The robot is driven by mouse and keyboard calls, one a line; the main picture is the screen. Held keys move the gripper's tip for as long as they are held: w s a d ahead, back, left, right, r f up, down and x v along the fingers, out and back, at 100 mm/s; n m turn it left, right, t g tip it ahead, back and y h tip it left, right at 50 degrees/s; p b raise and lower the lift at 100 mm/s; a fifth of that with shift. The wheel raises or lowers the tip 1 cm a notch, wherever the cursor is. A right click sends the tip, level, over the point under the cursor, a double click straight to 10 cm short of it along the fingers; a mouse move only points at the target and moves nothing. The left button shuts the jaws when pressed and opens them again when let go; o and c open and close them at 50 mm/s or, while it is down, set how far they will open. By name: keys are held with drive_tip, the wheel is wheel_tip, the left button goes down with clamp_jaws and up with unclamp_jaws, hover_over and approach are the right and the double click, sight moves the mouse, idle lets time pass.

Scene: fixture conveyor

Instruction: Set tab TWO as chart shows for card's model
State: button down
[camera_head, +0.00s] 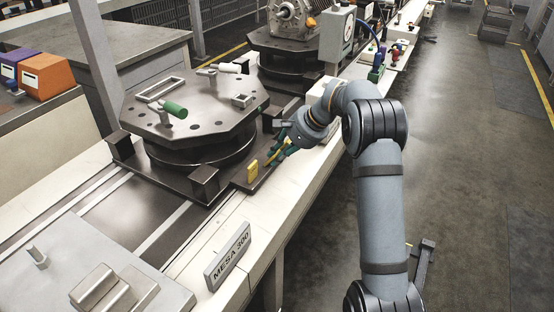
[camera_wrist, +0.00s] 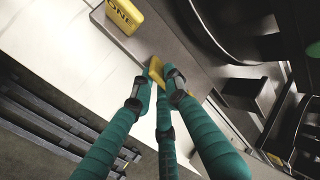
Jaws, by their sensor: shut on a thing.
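My gripper (camera_head: 281,148) is at the near edge of the dark fixture base, its green fingers shut on a yellow tab (camera_head: 272,155). In the wrist view, my gripper (camera_wrist: 163,88) has its fingertips around this tab (camera_wrist: 157,66). Fingers cover most of it, and no lettering on it can be read. A second yellow tab, marked ONE (camera_wrist: 122,16), stands apart from the fingers on the same edge. It shows in the head view (camera_head: 252,171), nearer the camera. A plate reading MESA 300 (camera_head: 228,257) stands on the conveyor's front ledge. I cannot make out a chart.
The octagonal fixture plate (camera_head: 205,98) carries a green-handled clamp (camera_head: 174,109) and sits on the dark base beside dark corner blocks (camera_head: 204,182). A second fixture with a metal housing (camera_head: 290,18) and a gauge box (camera_head: 337,38) stand behind. The floor aisle on the right is clear.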

drive_tip(key=f+y+b, duration=0.1)
drive_tip(key=b, duration=0.4)
drive_tip(key=d+f+t+y+b, duration=0.1)
drive_tip(key=b, duration=0.3)
drive_tip(key=shift+s+f+b, duration=0.15)
drive_tip(key=shift+f+b, duration=0.1)
drive_tip(key=shift+b, duration=0.1)
drive_tip(key=y+b, duration=0.1)
drive_tip(key=b, duration=0.3)
drive_tip(key=f+t+y+b, duration=0.1)
drive_tip(key=b, duration=0.3)
drive_tip(key=t+y+b, duration=0.1)
drive_tip(key=b, duration=0.4)
drive_tip(key=shift+s+d+f, duration=0.2)
drive_tip(key=shift+s+d, duration=0.05)
drive_tip(key=shift+d, duration=0.05)
drive_tip(key=y+b, duration=0.1)
drive_tip(key=b, duration=0.2)
drive_tip(key=t+b, duration=0.1)
drive_tip(key=b, duration=0.3)
drive_tip(key=shift+d+f+y, duration=0.1)
drive_tip(key=shift+f+y, duration=0.1)
drive_tip(key=shift+y, duration=0.2)
drive_tip(key=shift+y+b, duration=0.3)
drive_tip(key=shift+b, duration=0.8)
drive_tip(key=shift+s+r+t+y+b, duration=0.1)
drive_tip(key=shift+r+t+y+b, duration=0.15)
drive_tip(key=shift+b, duration=0.3)
drive_tip(key=c, duration=1.7)
unclamp_jaws()
